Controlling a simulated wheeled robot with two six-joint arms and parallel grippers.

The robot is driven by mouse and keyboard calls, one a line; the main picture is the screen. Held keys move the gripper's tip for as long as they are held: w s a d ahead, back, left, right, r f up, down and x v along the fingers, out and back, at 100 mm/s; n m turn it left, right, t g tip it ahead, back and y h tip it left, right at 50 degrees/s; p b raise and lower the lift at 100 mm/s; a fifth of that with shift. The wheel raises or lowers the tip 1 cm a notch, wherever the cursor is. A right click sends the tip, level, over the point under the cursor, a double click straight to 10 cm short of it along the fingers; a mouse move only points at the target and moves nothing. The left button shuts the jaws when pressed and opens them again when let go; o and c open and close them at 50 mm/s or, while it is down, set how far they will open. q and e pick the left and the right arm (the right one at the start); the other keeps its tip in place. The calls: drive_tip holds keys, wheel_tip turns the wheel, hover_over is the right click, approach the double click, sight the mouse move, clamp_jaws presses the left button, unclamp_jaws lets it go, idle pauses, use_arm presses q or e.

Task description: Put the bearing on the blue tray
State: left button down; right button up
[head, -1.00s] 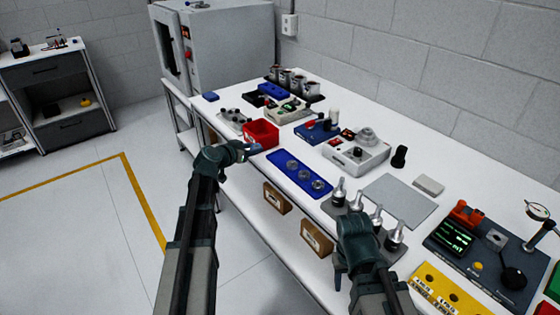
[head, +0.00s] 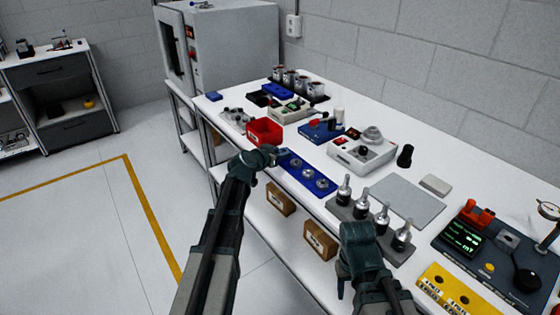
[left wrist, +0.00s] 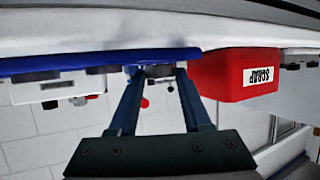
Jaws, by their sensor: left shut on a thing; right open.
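The blue tray (head: 291,171) lies along the front edge of the white table, with three round metal parts (head: 308,174) in a row on it. My left gripper (head: 279,154) is at the tray's far left end. In the left wrist view its fingers (left wrist: 158,76) are closed around a small grey round part, which looks like the bearing (left wrist: 160,71). The bearing is beside or over the blue tray (left wrist: 60,65); contact cannot be told. In the head view the gripper mostly hides it. My right gripper (head: 343,288) is open and empty in front of the table edge.
A red scrap bin (head: 264,132) stands close to the left gripper, also seen in the left wrist view (left wrist: 228,75). A grey rack with several upright metal tool holders (head: 361,207) stands right of the tray. A white device (head: 362,151) sits behind it.

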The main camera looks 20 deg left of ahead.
use_arm(q)
drive_tip(key=shift+f, duration=0.6)
drive_tip(key=shift+r, duration=0.15)
use_arm(e)
drive_tip(key=shift+f, duration=0.4)
drive_tip(key=shift+f, duration=0.15)
use_arm(q)
drive_tip(key=c, duration=0.6)
unclamp_jaws()
drive_tip(key=shift+p+v, duration=2.35)
drive_tip(key=shift+v, duration=3.75)
use_arm(e)
drive_tip(key=shift+r, duration=2.45)
